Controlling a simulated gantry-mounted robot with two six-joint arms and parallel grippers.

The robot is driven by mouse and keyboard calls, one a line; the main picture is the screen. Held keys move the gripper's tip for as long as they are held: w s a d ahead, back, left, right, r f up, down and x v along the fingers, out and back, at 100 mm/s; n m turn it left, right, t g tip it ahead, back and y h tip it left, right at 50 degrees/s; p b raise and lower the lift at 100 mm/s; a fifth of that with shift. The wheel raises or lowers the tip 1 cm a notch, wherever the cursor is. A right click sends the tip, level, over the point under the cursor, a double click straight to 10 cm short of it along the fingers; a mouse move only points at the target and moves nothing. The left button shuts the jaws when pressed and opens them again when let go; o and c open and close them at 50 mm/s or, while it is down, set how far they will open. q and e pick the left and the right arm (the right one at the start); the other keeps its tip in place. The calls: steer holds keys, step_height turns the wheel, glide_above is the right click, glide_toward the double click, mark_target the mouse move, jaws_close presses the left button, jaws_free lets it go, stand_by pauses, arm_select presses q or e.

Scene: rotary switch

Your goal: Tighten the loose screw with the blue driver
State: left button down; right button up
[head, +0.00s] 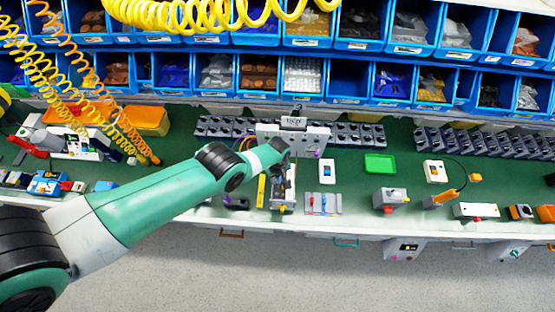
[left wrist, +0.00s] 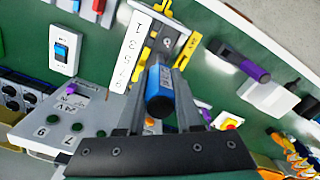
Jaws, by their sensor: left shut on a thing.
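Beyond the driver is a fixture with a white plate (left wrist: 128,52) marked with numbers and yellow parts (left wrist: 184,46). A round metal screw-like piece (left wrist: 167,42) shows there; whether the driver tip touches a screw is hidden behind the handle. In the head view my left gripper (head: 284,165) is over this fixture (head: 283,196) at the bench's front. My right gripper is not in view.
A white panel box (head: 310,136) stands behind the fixture. A white switch (head: 327,172), a rack of small tools (head: 322,204) and a grey box with a red knob (head: 390,200) lie to the right. A purple-ended tool (left wrist: 245,65) lies near. Blue bins (head: 365,25) line the back.

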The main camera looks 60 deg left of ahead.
arm_select(q)
steer(key=n, duration=0.7)
steer(key=shift+w+n, duration=0.1)
steer(key=shift+n, duration=0.2)
steer(key=n, duration=0.8)
steer(key=shift+a+b, duration=0.1)
steer(key=shift+b, duration=0.2)
steer(key=shift+f+b, duration=0.4)
steer(key=shift+b, duration=0.05)
